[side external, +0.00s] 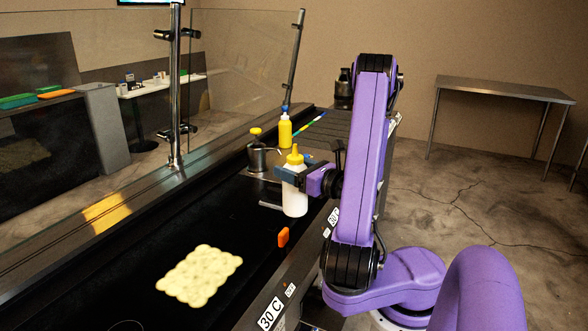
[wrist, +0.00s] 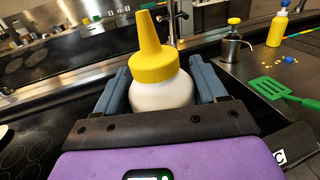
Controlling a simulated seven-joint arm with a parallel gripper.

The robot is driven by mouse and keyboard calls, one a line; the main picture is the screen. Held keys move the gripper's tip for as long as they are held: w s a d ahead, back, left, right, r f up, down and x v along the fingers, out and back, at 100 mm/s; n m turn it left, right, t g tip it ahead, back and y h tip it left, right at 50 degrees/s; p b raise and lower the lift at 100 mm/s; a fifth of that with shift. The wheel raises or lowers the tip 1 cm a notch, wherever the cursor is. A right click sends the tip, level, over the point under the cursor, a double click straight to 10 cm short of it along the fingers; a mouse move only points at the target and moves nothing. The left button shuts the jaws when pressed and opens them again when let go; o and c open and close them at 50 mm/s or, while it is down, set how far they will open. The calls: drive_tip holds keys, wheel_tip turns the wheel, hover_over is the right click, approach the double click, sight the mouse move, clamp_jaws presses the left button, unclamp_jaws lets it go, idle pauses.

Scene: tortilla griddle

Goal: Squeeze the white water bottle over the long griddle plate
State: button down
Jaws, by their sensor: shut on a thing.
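The white water bottle (side external: 294,199) with a yellow cone cap stands upright in my gripper (side external: 291,176). My gripper is shut on the bottle's upper body, below the cap. In the wrist view the bottle (wrist: 160,92) sits between the two blue-grey fingers of my gripper (wrist: 162,88). The long griddle plate (side external: 130,255) is the dark surface running along the counter. The bottle is near the plate's right edge, and I cannot tell whether its base touches the surface.
A block of pale yellow rounds (side external: 199,276) lies on the plate. An orange block (side external: 283,237) is near the front edge. A metal pump pot (side external: 257,155), a yellow bottle (side external: 285,131) and a green spatula (wrist: 275,90) are beyond. A glass screen (side external: 240,65) borders the back.

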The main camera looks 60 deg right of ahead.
drive_tip(key=w+a+f, duration=0.3)
drive_tip(key=w, duration=0.4)
drive_tip(key=w+a+f, duration=0.2)
drive_tip(key=w+f, duration=0.1)
drive_tip(key=w, duration=0.4)
drive_tip(key=d+n, duration=0.2)
drive_tip(key=n, duration=0.3)
drive_tip(key=s+d+n, duration=0.1)
drive_tip(key=n, duration=0.5)
drive_tip(key=d+n, duration=0.2)
drive_tip(key=n, duration=0.4)
drive_tip(key=shift+s+d+r, duration=0.3)
drive_tip(key=shift+r, duration=0.05)
drive_tip(key=c, duration=0.7)
unclamp_jaws()
drive_tip(key=shift+n, duration=0.6)
clamp_jaws()
drive_tip(key=shift+r, duration=0.1)
